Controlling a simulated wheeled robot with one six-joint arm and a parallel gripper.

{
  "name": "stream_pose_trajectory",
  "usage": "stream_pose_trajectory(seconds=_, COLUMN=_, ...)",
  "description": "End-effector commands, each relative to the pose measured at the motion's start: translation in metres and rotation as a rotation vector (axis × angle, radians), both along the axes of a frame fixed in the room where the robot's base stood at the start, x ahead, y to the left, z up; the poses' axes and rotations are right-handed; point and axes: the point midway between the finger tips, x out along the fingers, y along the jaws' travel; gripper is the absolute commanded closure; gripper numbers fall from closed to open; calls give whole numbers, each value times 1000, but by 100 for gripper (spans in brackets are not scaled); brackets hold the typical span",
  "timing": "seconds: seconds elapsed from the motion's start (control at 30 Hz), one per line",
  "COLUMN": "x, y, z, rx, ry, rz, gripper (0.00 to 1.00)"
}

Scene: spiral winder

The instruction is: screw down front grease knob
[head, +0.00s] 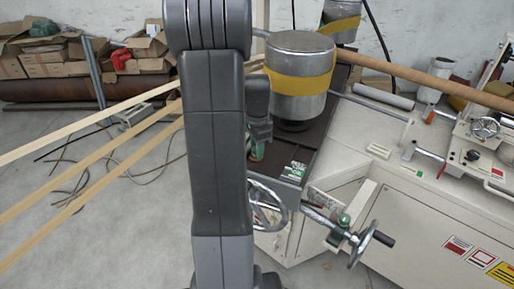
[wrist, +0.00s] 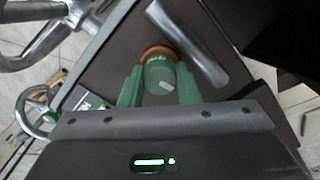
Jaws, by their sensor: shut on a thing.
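The knob cannot be made out clearly in the head view.
A metal cylinder with a yellow band (head: 300,78) stands close to the right of my gripper. A handwheel (head: 268,205) and a crank wheel (head: 362,245) are in front. A metal bar (wrist: 188,42) lies close to the knob. Wooden strips (head: 90,160) run in from the left.

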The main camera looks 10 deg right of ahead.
Motion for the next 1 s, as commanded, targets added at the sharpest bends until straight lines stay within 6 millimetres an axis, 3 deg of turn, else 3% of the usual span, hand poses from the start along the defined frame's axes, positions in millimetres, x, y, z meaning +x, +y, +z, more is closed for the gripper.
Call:
stream_pose_trajectory(seconds=0.53, x=1, y=0, z=1, rx=-2, ry=-4, rz=-24, gripper=93)
stream_pose_trajectory(seconds=0.57, x=1, y=0, z=1, rx=-2, ry=-4, rz=-24, gripper=67)
stream_pose_trajectory(seconds=0.67, x=1, y=0, z=1, rx=-1, ry=-3, rz=-24, gripper=49)
stream_pose_trajectory(seconds=1.0, x=1, y=0, z=4, rx=0, ry=-3, rz=-24, gripper=49)
